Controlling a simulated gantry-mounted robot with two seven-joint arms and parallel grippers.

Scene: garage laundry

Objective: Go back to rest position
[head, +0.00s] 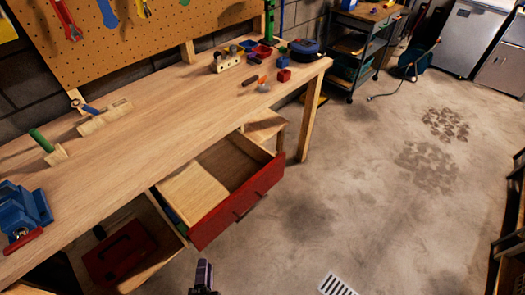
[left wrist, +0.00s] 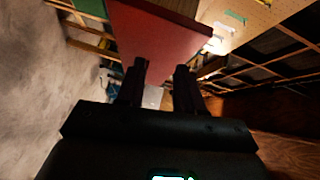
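My left gripper (head: 204,276) shows at the bottom edge of the head view, below the workbench's open drawer and apart from its red front (head: 238,203). In the left wrist view, my left gripper (left wrist: 161,72) has its two dark fingers spread with a gap between them and nothing held. The red drawer front (left wrist: 160,38) shows beyond the fingertips there. My right gripper is in neither view.
The wooden workbench (head: 150,125) carries a blue vise (head: 22,215), a green-handled tool and small parts. The drawer stands pulled out over the floor. A red toolbox (head: 118,252) sits below the bench. A tool cart (head: 360,50) stands at the back; the concrete floor (head: 350,200) is mostly clear.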

